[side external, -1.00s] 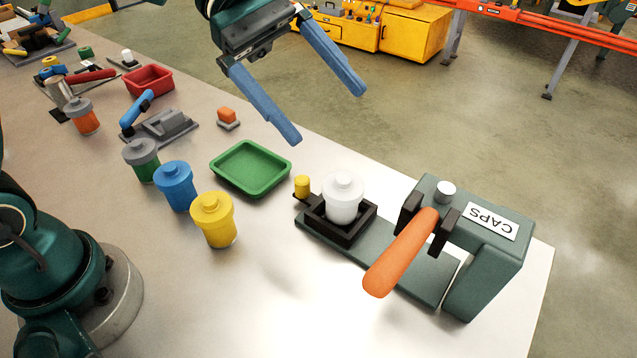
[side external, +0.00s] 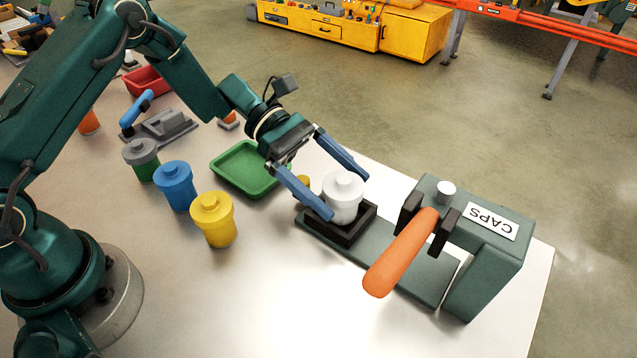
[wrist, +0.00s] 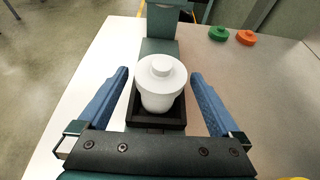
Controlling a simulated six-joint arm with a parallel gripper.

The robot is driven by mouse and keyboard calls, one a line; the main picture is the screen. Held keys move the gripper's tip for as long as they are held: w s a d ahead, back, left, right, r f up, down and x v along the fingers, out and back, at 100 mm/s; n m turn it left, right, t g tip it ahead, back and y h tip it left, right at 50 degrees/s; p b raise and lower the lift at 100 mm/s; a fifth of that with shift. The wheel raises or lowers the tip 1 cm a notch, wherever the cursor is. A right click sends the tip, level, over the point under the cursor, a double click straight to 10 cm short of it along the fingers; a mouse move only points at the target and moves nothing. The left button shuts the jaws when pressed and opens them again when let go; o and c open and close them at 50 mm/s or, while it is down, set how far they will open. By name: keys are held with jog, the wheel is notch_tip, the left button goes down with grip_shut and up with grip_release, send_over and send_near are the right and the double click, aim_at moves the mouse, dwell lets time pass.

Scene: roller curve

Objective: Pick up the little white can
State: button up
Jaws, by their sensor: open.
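The little white can (side external: 343,199) stands upright in a square black holder (side external: 352,232) on the green base of the press marked CAPS. It has a white lid with a knob. My gripper (side external: 348,196) is low at the can, its two blue fingers on either side of it. In the wrist view the can (wrist: 159,88) sits between the open fingers of my gripper (wrist: 162,84), with a visible gap on each side. The yellow knob beside the holder is mostly hidden behind my gripper in the side view.
The CAPS press (side external: 490,235) stands right of the can, its orange lever (side external: 400,255) reaching forward. A green tray (side external: 228,178) lies left of my gripper. Yellow (side external: 214,220), blue (side external: 175,187) and grey-lidded (side external: 142,160) cans stand farther left. The front table is clear.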

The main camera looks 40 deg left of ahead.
aim_at(359, 220)
jog(key=shift+x, duration=2.5)
jog(key=c, duration=1.4)
jog(key=shift+r, duration=0.1)
jog(key=shift+c, duration=0.2)
